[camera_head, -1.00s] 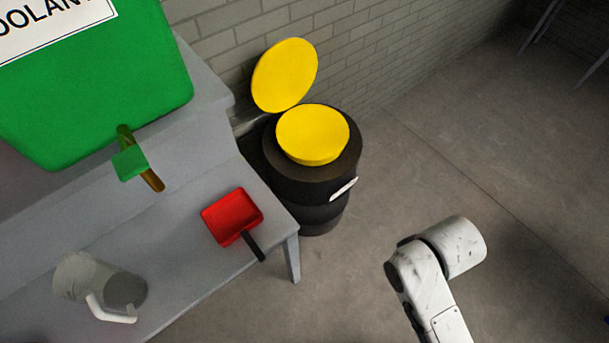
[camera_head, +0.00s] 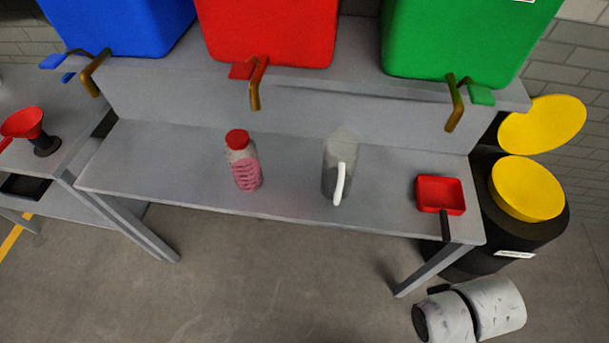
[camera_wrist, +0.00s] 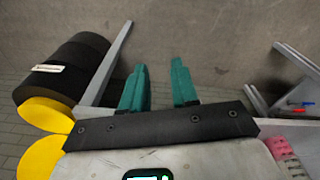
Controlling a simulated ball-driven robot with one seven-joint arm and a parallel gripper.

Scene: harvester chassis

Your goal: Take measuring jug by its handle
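The measuring jug (camera_head: 331,172) is a grey, partly see-through jug with a white handle (camera_head: 341,184) facing the front. It stands upright on the grey bench shelf (camera_head: 290,200) in the head view, between a bottle and a red scoop. My gripper shows in the wrist view (camera_wrist: 160,88) as two teal fingers, spread apart with nothing between them. It points at bare floor. The gripper is outside the head view, where only a white link of my arm shows at the lower right. The jug cannot be made out in the wrist view.
A red-capped bottle (camera_head: 243,162) stands left of the jug. The red scoop (camera_head: 440,194) lies to the right, its black handle over the front edge. Red (camera_head: 270,30), green (camera_head: 465,40) and blue (camera_head: 120,22) containers with taps sit above. A black drum (camera_head: 520,232) with yellow lid stands right.

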